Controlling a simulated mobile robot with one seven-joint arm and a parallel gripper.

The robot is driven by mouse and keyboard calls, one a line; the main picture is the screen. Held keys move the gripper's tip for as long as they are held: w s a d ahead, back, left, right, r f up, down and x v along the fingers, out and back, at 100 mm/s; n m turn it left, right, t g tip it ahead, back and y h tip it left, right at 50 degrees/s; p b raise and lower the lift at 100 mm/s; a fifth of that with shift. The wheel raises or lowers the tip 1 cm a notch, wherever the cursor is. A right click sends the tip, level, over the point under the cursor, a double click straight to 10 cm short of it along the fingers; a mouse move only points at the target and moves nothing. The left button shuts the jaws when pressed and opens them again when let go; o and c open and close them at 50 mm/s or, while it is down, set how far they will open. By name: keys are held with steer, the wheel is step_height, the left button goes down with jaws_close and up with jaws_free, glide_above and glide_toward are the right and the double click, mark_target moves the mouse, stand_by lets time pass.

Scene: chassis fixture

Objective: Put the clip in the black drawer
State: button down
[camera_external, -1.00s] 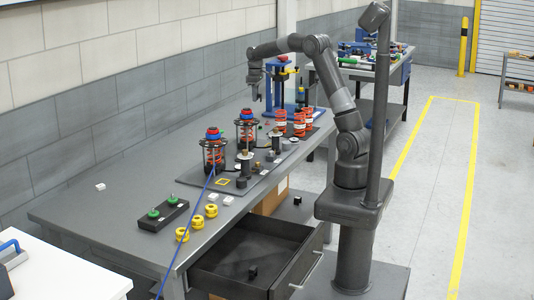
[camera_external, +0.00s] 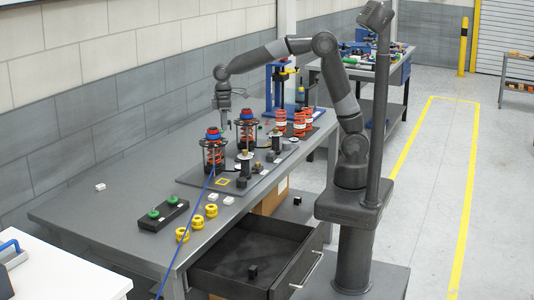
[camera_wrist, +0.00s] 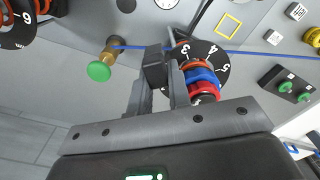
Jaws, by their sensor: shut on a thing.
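The black drawer (camera_external: 215,262) is pulled open below the front of the workbench. A small black block (camera_external: 252,272) lies in it. My gripper (camera_external: 223,112) is above the bench, just over and behind the nearer red spring assembly (camera_external: 213,156). In the wrist view my gripper (camera_wrist: 160,72) is shut on a small dark piece (camera_wrist: 155,66), which appears to be the clip. Its shape is partly hidden by the fingers, and it is too small to make out in the external view.
A second spring assembly (camera_external: 246,130) and loose red springs (camera_external: 299,124) stand farther back. A blue cable (camera_external: 190,232) runs across the bench front. Yellow rings (camera_external: 197,222) and a black box with green buttons (camera_external: 164,213) sit near the drawer.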

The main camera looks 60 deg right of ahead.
steer(key=s+a+n, duration=0.3)
steer(key=s+a, duration=1)
steer(key=s, duration=0.1)
steer(key=n, duration=0.3)
glide_above(289, 255)
step_height(289, 255, down, 27)
steer(key=shift+s+a+r, duration=0.1)
steer(key=shift+r, duration=0.05)
steer(key=shift+f, duration=2)
steer(key=shift+f, duration=0.1)
steer(key=c, duration=1.8)
jaws_free()
steer(key=o, duration=0.5)
steer(key=shift+c, duration=0.2)
